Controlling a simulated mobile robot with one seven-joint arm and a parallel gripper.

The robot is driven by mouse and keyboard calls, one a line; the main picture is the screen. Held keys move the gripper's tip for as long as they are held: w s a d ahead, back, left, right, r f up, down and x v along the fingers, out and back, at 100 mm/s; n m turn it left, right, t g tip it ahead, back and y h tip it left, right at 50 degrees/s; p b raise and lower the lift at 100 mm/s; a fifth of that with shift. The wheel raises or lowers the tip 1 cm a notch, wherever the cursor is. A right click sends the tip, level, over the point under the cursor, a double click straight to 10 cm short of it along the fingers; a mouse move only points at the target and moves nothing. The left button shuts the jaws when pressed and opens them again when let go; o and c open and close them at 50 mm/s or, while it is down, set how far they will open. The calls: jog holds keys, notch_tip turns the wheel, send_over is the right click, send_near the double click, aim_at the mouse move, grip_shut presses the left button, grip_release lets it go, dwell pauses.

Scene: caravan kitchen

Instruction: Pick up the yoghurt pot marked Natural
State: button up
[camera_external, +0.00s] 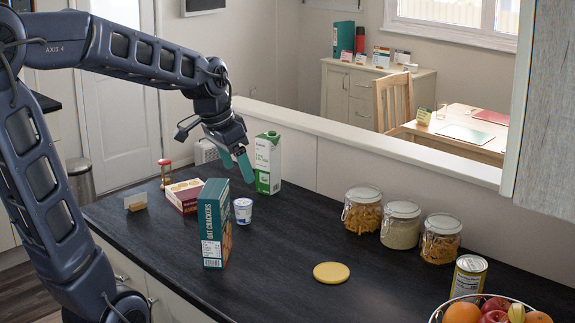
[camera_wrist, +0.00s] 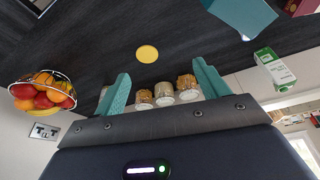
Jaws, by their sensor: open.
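A small white and blue pot (camera_external: 243,211), which looks like a yoghurt pot, stands upright on the dark counter in the external view. Its label is too small to read, so I cannot tell whether it says Natural. My gripper (camera_external: 237,163) is above the pot in that picture, apart from it, with teal fingers pointing down. In the wrist view my gripper (camera_wrist: 162,86) is open, its fingers wide apart with nothing held between them. I cannot make out the pot in the wrist view.
A teal oat crackers box (camera_external: 214,224) stands close left of the pot. A carton (camera_external: 268,163) stands behind it; a maroon box (camera_external: 184,194) lies left. Jars (camera_external: 401,225), a yellow disc (camera_external: 331,272), a tin (camera_external: 468,277) and a fruit bowl (camera_external: 492,310) are right.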

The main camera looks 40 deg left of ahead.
jog(key=w+a+f+m, duration=0.2)
jog(key=w+a+f, duration=0.4)
jog(key=w+a, duration=0.5)
jog(key=m+h, duration=0.2)
send_near(243, 202)
jog(key=f, duration=0.2)
jog(key=shift+w+d+x, duration=0.1)
jog(key=shift+x, duration=2.5)
jog(key=shift+w+d+x, duration=0.15)
jog(key=shift+x, duration=2.45)
jog(key=shift+r, duration=0.2)
jog(key=c, duration=1)
jog(key=shift+c, duration=0.2)
